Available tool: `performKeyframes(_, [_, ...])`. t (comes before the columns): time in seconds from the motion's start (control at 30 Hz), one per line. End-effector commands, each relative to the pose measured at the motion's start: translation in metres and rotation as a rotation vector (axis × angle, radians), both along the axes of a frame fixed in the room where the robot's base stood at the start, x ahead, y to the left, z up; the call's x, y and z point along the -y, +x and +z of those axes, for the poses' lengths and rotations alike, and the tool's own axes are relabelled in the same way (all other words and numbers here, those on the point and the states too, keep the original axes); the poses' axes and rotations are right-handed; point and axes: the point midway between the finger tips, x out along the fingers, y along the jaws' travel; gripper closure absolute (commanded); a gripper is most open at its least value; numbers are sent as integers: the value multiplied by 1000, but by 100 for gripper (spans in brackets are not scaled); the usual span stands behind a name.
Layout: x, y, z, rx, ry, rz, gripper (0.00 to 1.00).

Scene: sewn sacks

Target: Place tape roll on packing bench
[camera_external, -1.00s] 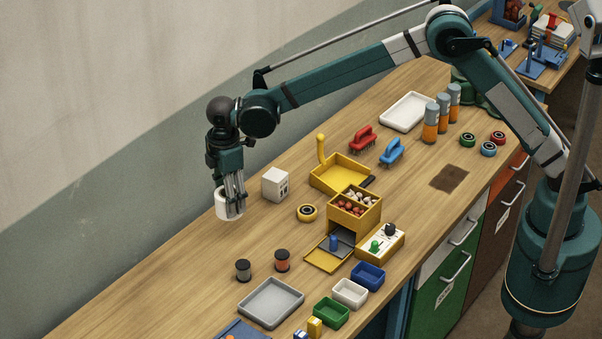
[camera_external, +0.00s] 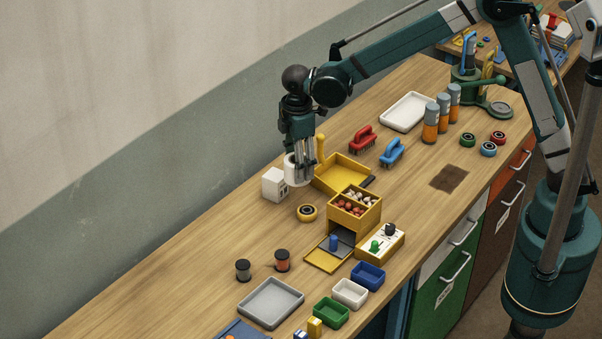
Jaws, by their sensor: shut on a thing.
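My gripper (camera_external: 299,178) points down and is shut on a white roll (camera_external: 292,169), likely the tape roll, which looks upright. Its fingers hide part of the roll. The roll appears held above the long wooden bench (camera_external: 185,265), between a white box (camera_external: 274,184) and a yellow dustpan (camera_external: 343,174); its exact height is hard to tell. A second wooden bench (camera_external: 566,86) shows at the upper right. I cannot tell which of the two is the packing bench.
A yellow-and-black ring (camera_external: 307,213), a yellow bin box (camera_external: 354,208) and two spools (camera_external: 282,261) stand nearer. Red (camera_external: 363,139) and blue (camera_external: 392,152) brushes, a white tray (camera_external: 406,111) and orange-grey canisters (camera_external: 430,123) lie right. The left bench is clear.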

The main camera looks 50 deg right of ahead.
Motion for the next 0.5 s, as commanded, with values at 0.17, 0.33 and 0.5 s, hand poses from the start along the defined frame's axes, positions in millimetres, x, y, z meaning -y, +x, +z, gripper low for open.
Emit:
performKeyframes(0.17, [45, -27, 1, 0, 0, -24, 64])
performKeyframes(0.33, [84, -55, 0, 0, 0, -45, 64])
performKeyframes(0.5, [121, -86, -2, 0, 0, -65, 64])
